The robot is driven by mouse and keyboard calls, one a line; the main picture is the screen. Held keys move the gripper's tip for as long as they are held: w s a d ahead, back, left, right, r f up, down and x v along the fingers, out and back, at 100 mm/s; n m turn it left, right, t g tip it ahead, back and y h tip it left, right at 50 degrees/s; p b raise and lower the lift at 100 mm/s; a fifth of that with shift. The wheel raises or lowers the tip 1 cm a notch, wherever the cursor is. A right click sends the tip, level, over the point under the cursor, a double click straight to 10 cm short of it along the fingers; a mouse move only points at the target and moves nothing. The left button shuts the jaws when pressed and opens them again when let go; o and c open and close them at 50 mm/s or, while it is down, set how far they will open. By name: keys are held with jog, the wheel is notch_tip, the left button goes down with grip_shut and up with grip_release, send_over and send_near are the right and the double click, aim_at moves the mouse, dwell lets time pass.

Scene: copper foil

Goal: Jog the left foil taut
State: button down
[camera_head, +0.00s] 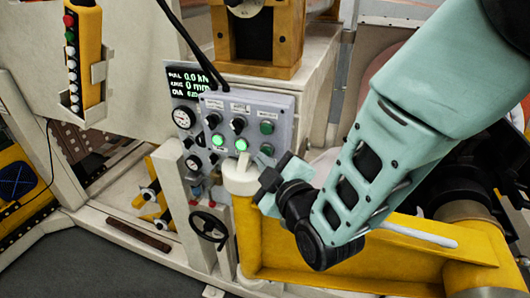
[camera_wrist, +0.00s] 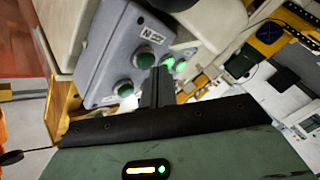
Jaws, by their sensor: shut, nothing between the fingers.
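A grey control box (camera_head: 272,104) with labelled knobs and buttons faces me; it also shows in the wrist view (camera_wrist: 110,40). Its lower row has two lit green buttons, a left one (camera_head: 218,141) and a right one (camera_head: 241,145). Two darker green buttons (camera_head: 267,127) sit at its right side. My gripper (camera_head: 259,163) is shut and empty, close to the box's lower right. I cannot make out the left foil.
Gauges (camera_head: 184,117) and a black handwheel (camera_head: 209,227) are left of and below the box. A yellow post and beam (camera_head: 245,220) stand under my gripper. A yellow pendant (camera_head: 86,50) hangs at upper left.

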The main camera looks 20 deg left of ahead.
jog(key=shift+w, duration=0.45)
dwell(1.8)
jog(key=shift+s+b, duration=0.5)
jog(key=shift+s, duration=0.35)
jog(key=s+b, duration=0.1)
jog(key=s, duration=0.4)
jog(key=shift+a, duration=0.2)
